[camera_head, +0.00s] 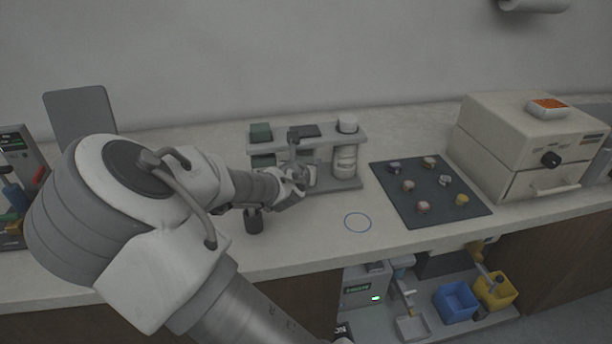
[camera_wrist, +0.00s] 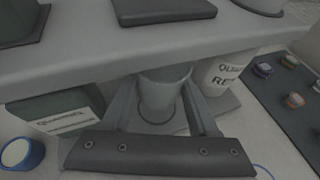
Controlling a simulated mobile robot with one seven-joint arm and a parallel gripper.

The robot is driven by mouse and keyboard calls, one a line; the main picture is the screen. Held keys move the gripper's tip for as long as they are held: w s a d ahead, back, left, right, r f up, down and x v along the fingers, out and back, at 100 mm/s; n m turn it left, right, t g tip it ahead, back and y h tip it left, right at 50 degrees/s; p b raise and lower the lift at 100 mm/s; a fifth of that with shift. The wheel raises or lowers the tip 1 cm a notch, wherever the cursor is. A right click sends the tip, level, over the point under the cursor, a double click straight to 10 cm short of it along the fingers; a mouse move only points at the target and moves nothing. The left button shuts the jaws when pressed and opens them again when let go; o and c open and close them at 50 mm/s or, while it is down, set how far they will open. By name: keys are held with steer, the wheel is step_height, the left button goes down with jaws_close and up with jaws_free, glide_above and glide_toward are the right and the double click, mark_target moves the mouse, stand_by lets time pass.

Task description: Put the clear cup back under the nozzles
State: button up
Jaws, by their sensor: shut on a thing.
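The clear cup (camera_wrist: 165,88) stands between my gripper's two fingers in the wrist view, upright as far as I can see. My gripper (camera_head: 300,180) is shut on it, with a finger on each side. The cup is at the grey dispenser stand (camera_head: 345,186), just below the front edge of its upper shelf (camera_wrist: 120,62). A dark ring shows around the cup's lower part, above the grey base plate. Nozzles cannot be made out, and whether the cup touches the base is unclear. In the head view my gripper largely hides the cup.
A white labelled bottle (camera_wrist: 222,76) stands right of the cup, and a dark green labelled container (camera_wrist: 62,118) left. A blue ring (camera_head: 358,222) marks bare counter in front. A dark mat (camera_head: 428,190) with several small pieces and a beige machine (camera_head: 528,140) are at right.

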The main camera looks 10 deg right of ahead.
steer(key=shift+w+f+b, duration=0.15)
steer(key=shift+f+b, duration=0.55)
steer(key=shift+f, duration=1.05)
steer(key=shift+f, duration=0.2)
steer(key=o, duration=1.4)
steer(key=shift+c, duration=0.2)
steer(key=shift+r, duration=0.1)
steer(key=shift+r, duration=0.15)
steer(key=p+v, duration=0.3)
steer(key=v, duration=0.9)
steer(key=shift+d+p, duration=0.1)
steer(key=shift+p, duration=0.3)
